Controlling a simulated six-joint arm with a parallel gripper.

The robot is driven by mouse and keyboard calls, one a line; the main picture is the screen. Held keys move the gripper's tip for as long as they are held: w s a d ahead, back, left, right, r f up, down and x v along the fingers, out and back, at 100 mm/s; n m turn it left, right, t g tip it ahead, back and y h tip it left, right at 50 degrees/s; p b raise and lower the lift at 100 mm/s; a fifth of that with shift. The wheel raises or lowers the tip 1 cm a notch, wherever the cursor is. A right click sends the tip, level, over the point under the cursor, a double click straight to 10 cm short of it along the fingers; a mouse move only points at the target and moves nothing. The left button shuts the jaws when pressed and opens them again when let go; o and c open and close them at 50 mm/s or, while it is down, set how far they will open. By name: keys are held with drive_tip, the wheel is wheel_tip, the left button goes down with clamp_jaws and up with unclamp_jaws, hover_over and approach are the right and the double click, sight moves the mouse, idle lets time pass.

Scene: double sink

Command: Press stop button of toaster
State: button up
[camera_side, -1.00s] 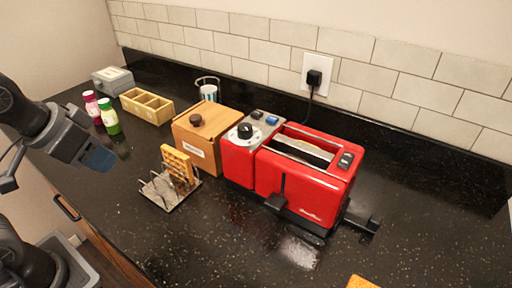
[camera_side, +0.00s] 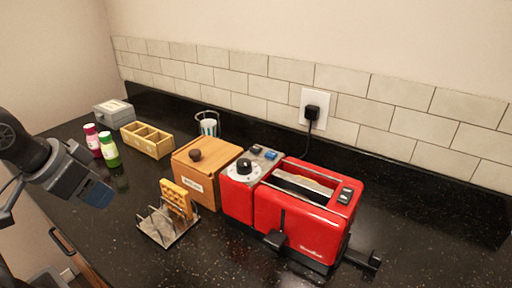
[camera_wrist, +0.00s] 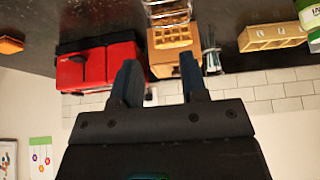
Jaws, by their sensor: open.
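The red toaster (camera_side: 300,222) stands on the black counter, with a slice of bread (camera_side: 303,181) in its slot. I cannot read which is the stop button. More dark buttons (camera_side: 345,195) sit on its right end. The toaster also shows upside down in the wrist view (camera_wrist: 100,66). My gripper (camera_wrist: 160,75) is open and empty. In the side view it (camera_side: 101,196) hangs at the far left, well apart from the toaster.
A wooden box (camera_side: 206,165) with a knob touches or nearly touches the toaster's left side. A wire rack (camera_side: 168,226) holds a waffle (camera_side: 177,200) in front. Behind stand a divided wooden tray (camera_side: 147,140), two bottles (camera_side: 109,150), a grey box (camera_side: 114,114) and a glass (camera_side: 208,124).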

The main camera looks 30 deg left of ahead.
clamp_jaws()
idle(1.5)
